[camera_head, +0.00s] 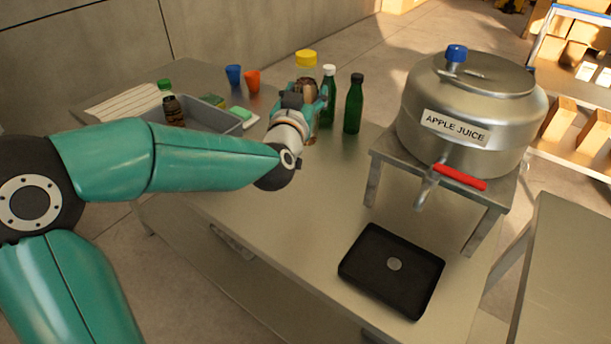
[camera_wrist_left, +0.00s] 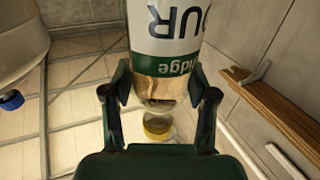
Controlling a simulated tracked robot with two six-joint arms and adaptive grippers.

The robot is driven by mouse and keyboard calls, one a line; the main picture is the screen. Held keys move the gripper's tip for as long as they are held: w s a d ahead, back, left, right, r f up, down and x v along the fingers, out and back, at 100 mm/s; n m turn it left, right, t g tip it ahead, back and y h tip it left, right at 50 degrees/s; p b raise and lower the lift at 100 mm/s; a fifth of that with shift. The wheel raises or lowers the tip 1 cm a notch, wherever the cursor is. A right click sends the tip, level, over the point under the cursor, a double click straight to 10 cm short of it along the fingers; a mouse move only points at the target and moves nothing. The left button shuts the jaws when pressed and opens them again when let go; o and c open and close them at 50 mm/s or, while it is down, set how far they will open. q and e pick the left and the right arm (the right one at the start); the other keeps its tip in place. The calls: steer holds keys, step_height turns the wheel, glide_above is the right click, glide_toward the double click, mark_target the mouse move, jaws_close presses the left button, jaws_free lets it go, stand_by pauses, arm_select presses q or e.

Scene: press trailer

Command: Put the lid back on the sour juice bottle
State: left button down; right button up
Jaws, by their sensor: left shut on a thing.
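A bottle with a white and green label reading "OUR" in large letters (camera_wrist_left: 172,28) fills the top of the left wrist view, which appears upside down. My left gripper (camera_wrist_left: 163,92) is shut on its amber, clear end part. In the head view the gripper (camera_head: 303,93) is at the back of the table, hiding much of the bottle. I cannot tell whether this bottle has a lid on. My right gripper is out of view.
A yellow-lidded jar (camera_head: 306,57) stands behind the gripper, and green bottles (camera_head: 354,104) stand to its right. An apple juice pot (camera_head: 470,105) sits on a metal stand. A grey bin (camera_head: 222,122) and blue and orange cups (camera_head: 252,82) are left. The table's front middle is clear.

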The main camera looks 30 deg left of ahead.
arm_select(q)
step_height(320, 180, down, 14)
stand_by(0.3)
steer(key=shift+f, duration=0.1)
step_height(320, 180, down, 4)
steer(key=shift+r+p, duration=0.1)
steer(key=shift+p, duration=0.3)
steer(key=shift+c, duration=1.6)
jaws_free()
steer(key=shift+f, duration=0.2)
steer(key=shift+r, duration=0.1)
